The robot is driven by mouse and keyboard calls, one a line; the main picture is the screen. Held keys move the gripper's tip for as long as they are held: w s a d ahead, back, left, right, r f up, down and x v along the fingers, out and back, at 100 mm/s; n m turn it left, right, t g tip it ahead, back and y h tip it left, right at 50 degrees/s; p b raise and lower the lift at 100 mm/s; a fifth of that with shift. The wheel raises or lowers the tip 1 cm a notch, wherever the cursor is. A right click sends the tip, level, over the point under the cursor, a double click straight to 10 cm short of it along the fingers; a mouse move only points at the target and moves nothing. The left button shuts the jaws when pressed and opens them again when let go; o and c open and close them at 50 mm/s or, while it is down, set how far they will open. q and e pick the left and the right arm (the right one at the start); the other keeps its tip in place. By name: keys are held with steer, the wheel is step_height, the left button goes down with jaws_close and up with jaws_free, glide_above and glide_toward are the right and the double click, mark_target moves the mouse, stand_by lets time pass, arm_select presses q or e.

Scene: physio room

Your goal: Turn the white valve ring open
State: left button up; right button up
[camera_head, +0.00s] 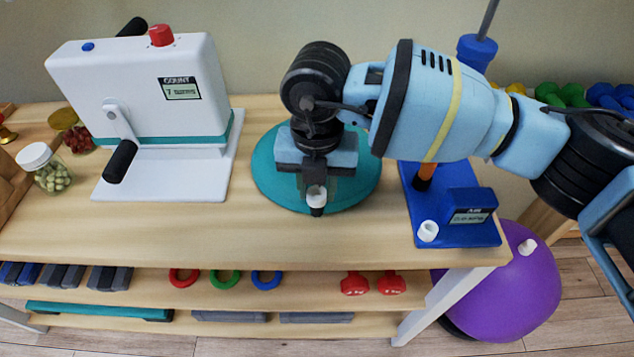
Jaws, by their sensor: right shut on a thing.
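A small white ring (316,192) sits above a short black stem (317,211) at the front edge of the round teal cushion (265,180). My right gripper (316,184) points down over the cushion and is shut on this white ring; its fingers hide part of it. How far the ring is turned cannot be seen. Another white ring-shaped piece (428,231) stands on the blue pump base (455,236) to the right, apart from the gripper. My left gripper is not in view.
A white machine (140,85) with a black crank handle stands at left, beside a jar with a white lid (44,168). The blue pump stands close to the right of the cushion. A purple ball (505,290) is on the floor. The table front is clear.

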mark_target(317, 196)
steer(key=shift+n, duration=1.3)
steer(key=o, duration=1)
steer(key=shift+r, duration=3.95)
